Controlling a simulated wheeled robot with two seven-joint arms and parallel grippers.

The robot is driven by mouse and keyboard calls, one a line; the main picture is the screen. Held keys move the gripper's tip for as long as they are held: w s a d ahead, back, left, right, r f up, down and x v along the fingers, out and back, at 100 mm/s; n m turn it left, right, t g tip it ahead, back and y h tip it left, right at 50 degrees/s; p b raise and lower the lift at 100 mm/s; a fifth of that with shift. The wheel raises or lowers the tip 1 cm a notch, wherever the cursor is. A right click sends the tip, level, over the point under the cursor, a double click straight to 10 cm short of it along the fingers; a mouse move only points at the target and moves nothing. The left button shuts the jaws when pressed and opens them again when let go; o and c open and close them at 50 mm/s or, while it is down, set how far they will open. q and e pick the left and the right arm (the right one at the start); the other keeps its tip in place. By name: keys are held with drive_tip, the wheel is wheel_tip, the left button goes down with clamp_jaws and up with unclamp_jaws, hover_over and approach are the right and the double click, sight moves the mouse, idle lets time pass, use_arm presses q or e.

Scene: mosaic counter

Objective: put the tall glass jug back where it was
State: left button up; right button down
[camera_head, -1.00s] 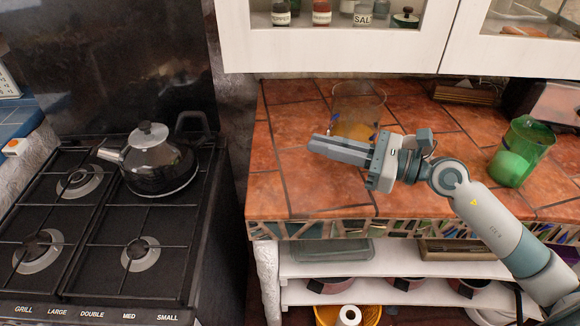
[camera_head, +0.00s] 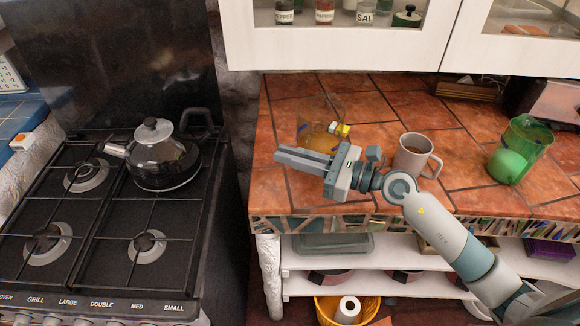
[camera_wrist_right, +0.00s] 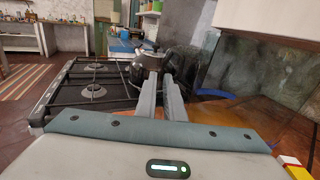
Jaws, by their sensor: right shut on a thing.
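The tall glass jug (camera_head: 315,108) is clear, with something orange at its lower part. In the head view it stands upright over the left part of the tiled counter, behind my right gripper (camera_head: 280,155). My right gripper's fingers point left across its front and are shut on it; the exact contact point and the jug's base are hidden. In the right wrist view the fingers (camera_wrist_right: 160,80) are close together, and a large clear glass wall (camera_wrist_right: 245,75) fills the area to their right. My left gripper is not in view.
A grey-brown mug (camera_head: 412,160) stands behind my right arm. A green glass vessel (camera_head: 520,150) stands farther right. A small yellow and white block (camera_head: 341,130) lies by the jug. A kettle (camera_head: 160,165) is on the stove (camera_head: 100,230) at left. Cabinets (camera_head: 340,50) hang above.

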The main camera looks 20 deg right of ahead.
wheel_tip(320, 180, down, 3)
drive_tip(key=shift+r, duration=0.15)
drive_tip(key=shift+f, duration=0.5)
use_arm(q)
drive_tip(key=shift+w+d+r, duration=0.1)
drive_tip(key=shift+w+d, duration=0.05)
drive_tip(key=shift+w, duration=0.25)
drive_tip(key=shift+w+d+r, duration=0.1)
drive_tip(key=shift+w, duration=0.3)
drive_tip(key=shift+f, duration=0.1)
use_arm(e)
drive_tip(key=shift+f+b, duration=0.1)
drive_tip(key=shift+b, duration=0.2)
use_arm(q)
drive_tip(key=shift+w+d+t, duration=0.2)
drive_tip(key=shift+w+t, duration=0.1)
use_arm(e)
drive_tip(key=c, duration=1.9)
unclamp_jaws()
drive_tip(key=shift+o, duration=0.2)
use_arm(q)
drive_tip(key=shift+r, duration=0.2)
